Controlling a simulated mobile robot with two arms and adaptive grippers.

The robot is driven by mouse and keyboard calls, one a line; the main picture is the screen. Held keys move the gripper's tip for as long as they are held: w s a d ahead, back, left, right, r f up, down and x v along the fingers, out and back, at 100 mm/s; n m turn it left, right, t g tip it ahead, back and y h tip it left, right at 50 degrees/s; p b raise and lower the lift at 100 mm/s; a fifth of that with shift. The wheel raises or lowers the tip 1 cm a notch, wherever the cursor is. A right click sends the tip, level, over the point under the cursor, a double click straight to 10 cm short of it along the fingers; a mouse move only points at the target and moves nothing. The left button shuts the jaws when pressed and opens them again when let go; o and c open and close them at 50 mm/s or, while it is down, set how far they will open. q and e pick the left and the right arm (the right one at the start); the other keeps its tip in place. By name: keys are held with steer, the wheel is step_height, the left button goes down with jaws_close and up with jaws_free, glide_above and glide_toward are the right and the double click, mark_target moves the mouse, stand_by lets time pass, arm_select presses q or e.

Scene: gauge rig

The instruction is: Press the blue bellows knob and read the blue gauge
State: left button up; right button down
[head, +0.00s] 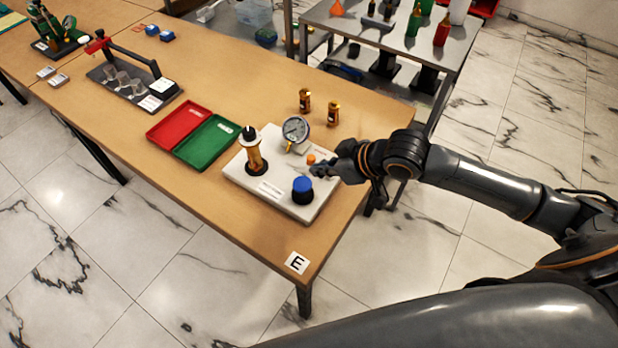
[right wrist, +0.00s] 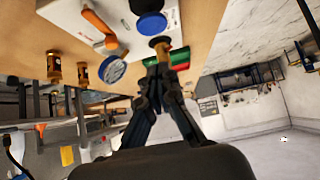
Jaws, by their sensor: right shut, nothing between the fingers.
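The blue bellows knob (head: 302,184), a blue cap on a black body, stands at the near corner of a white base plate (head: 270,196). It also shows at the top of the right wrist view (right wrist: 151,24). A round, pale-faced gauge (head: 296,129) stands at the back of the plate; its reading is too small to tell. It shows tilted in the right wrist view (right wrist: 112,70). My right gripper (head: 320,169) is shut and empty, over the plate's right side, behind and right of the blue knob and apparently apart from it. My left gripper is not in view.
A brass cylinder with a black top (head: 254,158) and an orange knob (head: 311,158) are also on the plate. Two brass canisters (head: 305,99) stand behind. Red (head: 180,125) and green (head: 208,142) trays lie left. The table's near edge around the "E" label (head: 297,263) is clear.

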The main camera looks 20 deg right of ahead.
mark_target(309, 188)
steer(key=x, duration=0.4)
step_height(309, 188, down, 3)
steer(key=shift+w+a+f+p, duration=0.15)
steer(key=shift+f+p, duration=0.1)
steer(key=shift+p, duration=0.2)
steer(key=shift+f, duration=0.55)
step_height(309, 188, down, 3)
steer(key=shift+r+b, duration=0.2)
steer(key=shift+b, duration=0.15)
